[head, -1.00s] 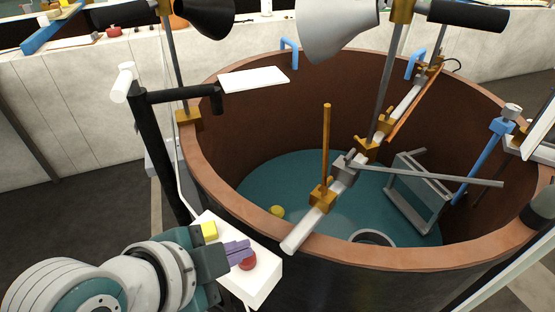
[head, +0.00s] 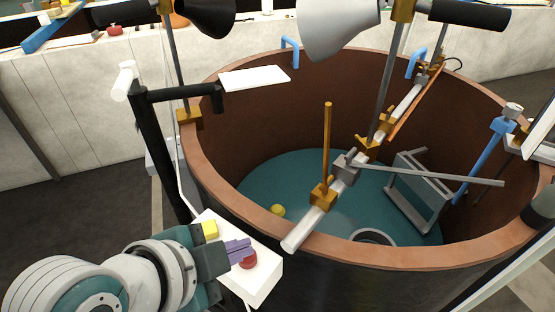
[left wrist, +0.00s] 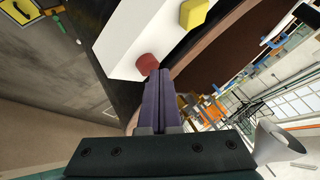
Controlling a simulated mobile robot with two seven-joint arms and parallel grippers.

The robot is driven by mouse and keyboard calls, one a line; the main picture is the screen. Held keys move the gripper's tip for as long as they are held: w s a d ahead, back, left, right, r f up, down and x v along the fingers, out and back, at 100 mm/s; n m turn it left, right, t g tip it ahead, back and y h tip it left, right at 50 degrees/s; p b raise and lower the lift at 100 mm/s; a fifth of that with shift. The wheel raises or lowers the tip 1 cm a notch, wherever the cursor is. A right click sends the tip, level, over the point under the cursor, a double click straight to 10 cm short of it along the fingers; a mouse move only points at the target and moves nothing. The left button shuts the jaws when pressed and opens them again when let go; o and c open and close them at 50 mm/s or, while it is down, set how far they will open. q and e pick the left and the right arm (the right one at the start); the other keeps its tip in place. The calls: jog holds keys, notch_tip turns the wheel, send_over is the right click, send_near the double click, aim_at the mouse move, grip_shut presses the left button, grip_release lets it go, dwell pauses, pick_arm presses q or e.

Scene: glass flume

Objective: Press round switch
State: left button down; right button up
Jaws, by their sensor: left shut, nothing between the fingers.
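A round red switch (head: 248,260) sits on a white box (head: 264,278) beside the tub's near left rim. A yellow square block (head: 210,229) is on the same box, farther back. My left gripper (head: 246,250) is shut and empty, its purple fingertips at the red switch, partly covering it in the head view. In the left wrist view the fingertips (left wrist: 154,74) reach the lower edge of the red switch (left wrist: 148,64); I cannot tell whether they touch it. The yellow block (left wrist: 194,13) shows there too. My right gripper is not in view.
A large tub (head: 200,149) with a copper-coloured rim and water inside stands right of the box. A black post (head: 158,150) rises behind the box. A pale bar (head: 300,232) with brass clamps crosses the tub.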

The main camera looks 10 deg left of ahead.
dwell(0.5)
pick_arm(q)
jog(key=shift+f, duration=0.55)
jog(key=shift+r, duration=0.1)
jog(key=shift+r+p, duration=0.3)
notch_tip(320, 180, up, 6)
jog(key=p, duration=0.7)
jog(key=shift+r, duration=0.15)
